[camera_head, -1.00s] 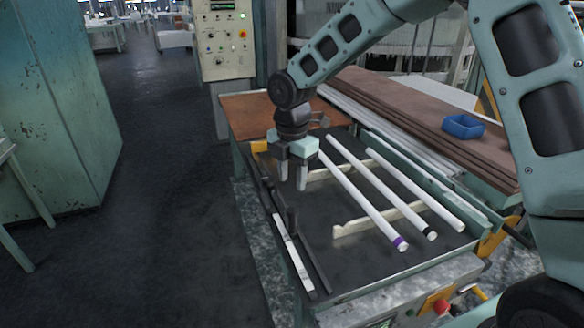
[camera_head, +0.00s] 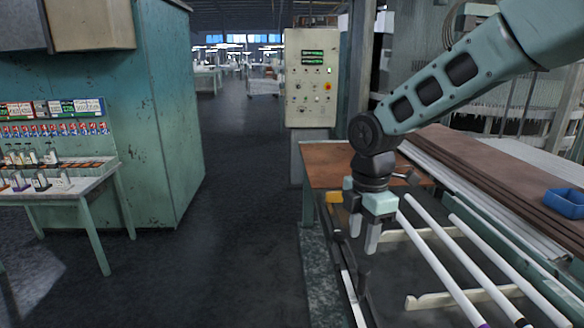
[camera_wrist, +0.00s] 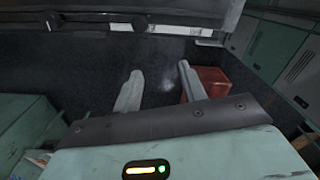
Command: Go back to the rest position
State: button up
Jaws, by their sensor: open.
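My gripper (camera_head: 364,233) hangs at the end of my arm, fingers pointing down, over the left side of the dark work table (camera_head: 395,296) in the head view. Its two fingers are apart with nothing between them. In the wrist view the gripper (camera_wrist: 158,88) also shows spread, empty fingers. Several white glass tubes (camera_head: 451,258) lie side by side on pale notched supports (camera_head: 465,298) to the right of the gripper, apart from it.
A control panel (camera_head: 311,78) stands behind the table. A blue bin (camera_head: 565,203) sits on brown boards (camera_head: 500,175) at the right. A green cabinet (camera_head: 172,110) and a side table with bottles (camera_head: 60,190) stand at the left. The floor (camera_head: 240,200) between is clear.

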jog(key=s+a+f+m+b, duration=0.1)
jog(key=s+a+m, duration=0.2)
jog(key=s+m, duration=1)
jog(key=s, duration=1.4)
jog(key=shift+f+m, duration=0.15)
jog(key=shift+m, duration=0.15)
jog(key=shift+a, duration=0.1)
dwell(0.3)
